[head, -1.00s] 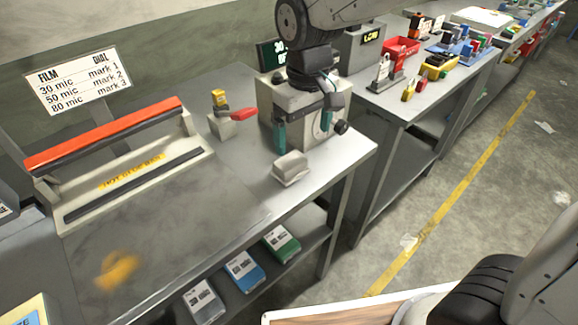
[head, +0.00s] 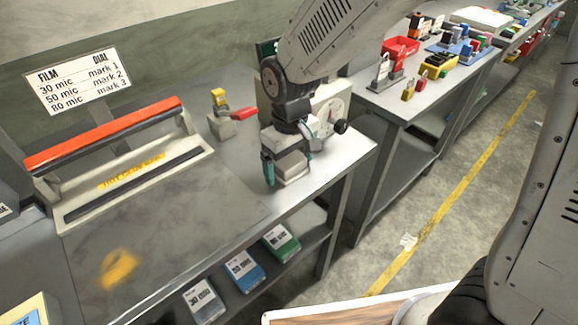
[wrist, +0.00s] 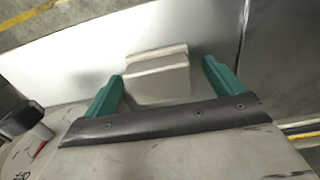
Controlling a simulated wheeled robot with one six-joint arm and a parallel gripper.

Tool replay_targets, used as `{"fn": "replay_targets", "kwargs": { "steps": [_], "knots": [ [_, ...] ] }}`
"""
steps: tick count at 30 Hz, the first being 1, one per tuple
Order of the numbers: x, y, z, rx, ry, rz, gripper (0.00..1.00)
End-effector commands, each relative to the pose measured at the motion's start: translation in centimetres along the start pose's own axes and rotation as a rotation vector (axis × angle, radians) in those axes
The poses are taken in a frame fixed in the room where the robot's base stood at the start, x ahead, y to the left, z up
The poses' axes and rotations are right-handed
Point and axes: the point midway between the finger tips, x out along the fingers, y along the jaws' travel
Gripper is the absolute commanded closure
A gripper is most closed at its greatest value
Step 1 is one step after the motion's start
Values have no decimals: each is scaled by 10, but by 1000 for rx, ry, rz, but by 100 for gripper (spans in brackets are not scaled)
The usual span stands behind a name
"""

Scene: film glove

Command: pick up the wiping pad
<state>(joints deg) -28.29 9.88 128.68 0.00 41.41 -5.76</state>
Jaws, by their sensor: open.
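The wiping pad (head: 292,166) is a pale grey block on the metal bench, near its right front edge. It also shows in the wrist view (wrist: 157,76), where it lies between and just beyond the fingertips. My gripper (head: 286,170) is open, with teal fingers, and is over the pad in the head view. In the wrist view my gripper (wrist: 162,80) has one finger on each side of the pad, with a gap on the right. Contact with the pad cannot be seen. The gripper and wrist hide part of the pad in the head view.
A grey box with a dial (head: 328,118) stands close behind the gripper. The heat sealer with a red bar (head: 105,135) fills the bench's left. Film boxes (head: 243,271) lie on the shelf below.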

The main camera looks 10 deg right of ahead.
Motion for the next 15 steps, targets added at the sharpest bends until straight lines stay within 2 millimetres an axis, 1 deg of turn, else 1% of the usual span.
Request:
{"fn": "replay_targets", "kwargs": {
  "steps": [1,2,3,5,6,7,15],
  "knots": [
    [0,0,0,0,0,0,6],
    [0,0,0,0,0,0,12],
    [0,0,0,0,0,0,23],
    [0,0,0,0,0,0,40],
    [0,0,0,0,0,0,51],
    [0,0,0,0,0,0,55],
    [-1,0,0,0,0,0,55]
  ]
}}
